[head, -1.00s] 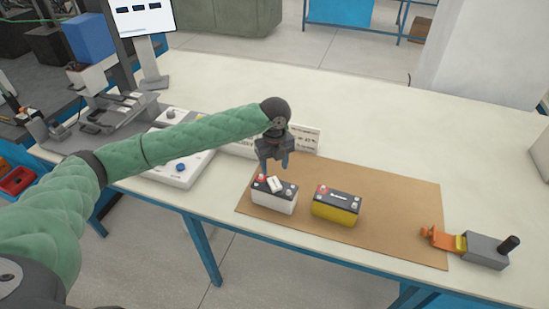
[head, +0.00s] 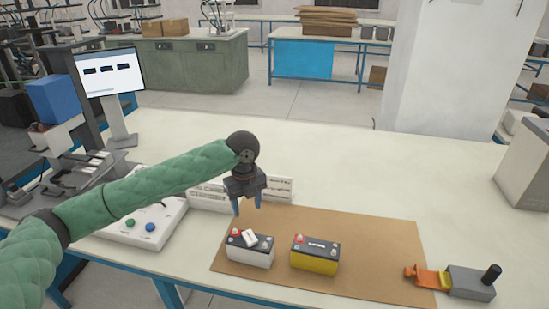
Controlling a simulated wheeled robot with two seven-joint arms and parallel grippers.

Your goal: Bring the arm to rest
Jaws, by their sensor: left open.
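My left arm comes in from the left in a green sleeve. My left gripper (head: 248,207) points down, open and empty, above and behind the white battery. The white battery (head: 250,256) has a dark top with a red terminal and a small white piece lying on it. A yellow battery (head: 315,263) with a dark top stands upright to its right, apart from it. Both stand on a brown mat (head: 375,247). My right gripper is not in view.
An orange and grey clamp (head: 455,281) with a black knob sits at the mat's right edge. A white button box (head: 140,226) is at left, below a monitor (head: 108,72). White label holders (head: 280,189) stand behind the gripper.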

